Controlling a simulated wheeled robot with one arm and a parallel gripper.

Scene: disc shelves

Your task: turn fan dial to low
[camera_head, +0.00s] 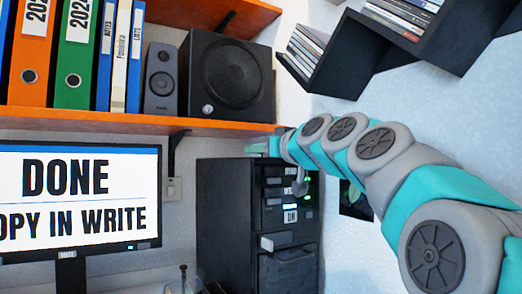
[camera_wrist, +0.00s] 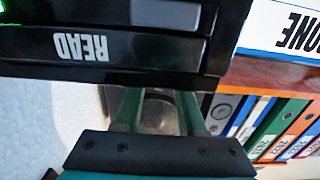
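My gripper (camera_head: 262,146) reaches over the upper part of a black tower unit (camera_head: 225,215), just under the orange shelf. In the wrist view its two green fingers (camera_wrist: 158,105) stand apart; their tips are hidden at the tower's dark edge. A blurred grey rounded thing (camera_wrist: 159,112) shows between the fingers; I cannot tell whether it is a dial or whether they touch it. A small grey knob-like part (camera_head: 300,187) shows at the tower's front, near green lights. No part is clearly readable as the fan dial.
The orange shelf (camera_head: 130,122) with binders and a speaker (camera_head: 228,76) is close above the gripper. A monitor (camera_head: 75,200) reading DONE stands at left. Black disc shelves (camera_head: 400,45) hang at upper right. A READ label (camera_wrist: 80,47) appears upside down on the tower.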

